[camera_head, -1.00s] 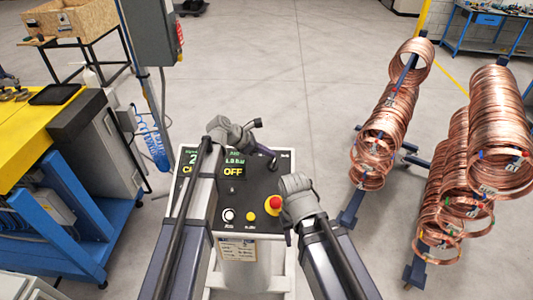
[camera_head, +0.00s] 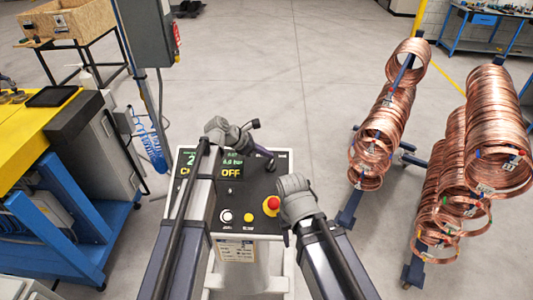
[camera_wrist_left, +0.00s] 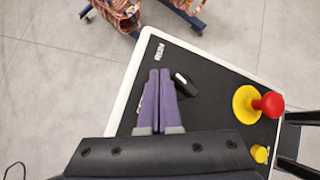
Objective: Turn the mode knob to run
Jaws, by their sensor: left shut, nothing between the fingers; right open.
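The mode knob (camera_wrist_left: 185,85) is a small black lever with a white mark, on a dark control panel (camera_head: 262,191). The word RUN (camera_wrist_left: 160,50) is printed on the panel beyond it in the left wrist view. My left gripper (camera_wrist_left: 160,72) has its purple fingers pressed together, empty, just left of the knob; whether they touch it I cannot tell.
A red emergency button (camera_head: 273,202) on a yellow base stands close to the right wrist. A white button (camera_head: 226,215) and a yellow button (camera_head: 249,217) sit lower on the panel. A display reads OFF (camera_head: 232,172). Copper coils (camera_head: 497,115) hang at the right.

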